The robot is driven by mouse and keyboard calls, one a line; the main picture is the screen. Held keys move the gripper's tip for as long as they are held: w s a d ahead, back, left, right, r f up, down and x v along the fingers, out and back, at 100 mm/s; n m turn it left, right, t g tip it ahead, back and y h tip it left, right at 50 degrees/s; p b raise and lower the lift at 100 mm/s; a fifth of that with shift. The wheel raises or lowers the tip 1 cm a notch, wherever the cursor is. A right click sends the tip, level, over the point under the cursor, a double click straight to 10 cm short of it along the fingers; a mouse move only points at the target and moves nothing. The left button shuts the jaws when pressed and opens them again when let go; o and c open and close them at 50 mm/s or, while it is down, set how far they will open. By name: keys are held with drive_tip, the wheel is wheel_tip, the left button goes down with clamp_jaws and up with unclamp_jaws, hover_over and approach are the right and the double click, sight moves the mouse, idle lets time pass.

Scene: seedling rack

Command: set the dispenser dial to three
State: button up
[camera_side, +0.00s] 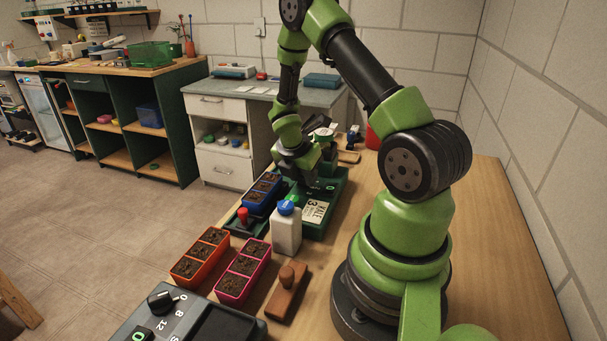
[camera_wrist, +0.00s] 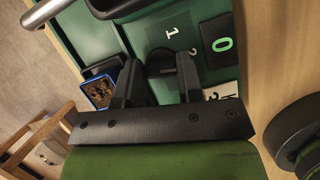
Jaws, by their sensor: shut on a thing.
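The green dispenser (camera_side: 336,198) stands on the bench, under my gripper. Its dark dial (camera_wrist: 160,62) shows in the wrist view between my fingers, with a printed "1" beside it. A black display (camera_wrist: 220,43) nearby reads a green 0. My gripper (camera_wrist: 159,75) points down and is shut on the dial; in the side view my gripper (camera_side: 306,178) hides the dial. A white card (camera_side: 314,210) reading "KALE 3" lies at the dispenser's near end. The dial's pointer and most of its scale are hidden by the fingers.
A blue seedling tray (camera_side: 248,204) sits left of the dispenser. A white bottle (camera_side: 287,236) stands close in front. Orange (camera_side: 183,280) and pink (camera_side: 223,292) trays, a wooden stamp (camera_side: 286,297) and a grey dial box (camera_side: 185,305) are nearer. Bare bench lies right of the dispenser.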

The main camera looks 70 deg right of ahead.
drive_tip(key=m, duration=0.2)
drive_tip(key=m+g, duration=0.1)
drive_tip(key=m, duration=0.1)
drive_tip(key=shift+w+g+y, duration=0.1)
drive_tip(key=shift+g+y, duration=0.2)
drive_tip(key=shift+y, duration=0.1)
drive_tip(key=shift+m+g+y, duration=0.3)
drive_tip(key=shift+m+g, duration=0.2)
drive_tip(key=shift+m, duration=1.3)
drive_tip(key=o, duration=0.9)
drive_tip(key=shift+o, duration=0.2)
drive_tip(key=v, duration=1)
drive_tip(key=shift+d, duration=0.15)
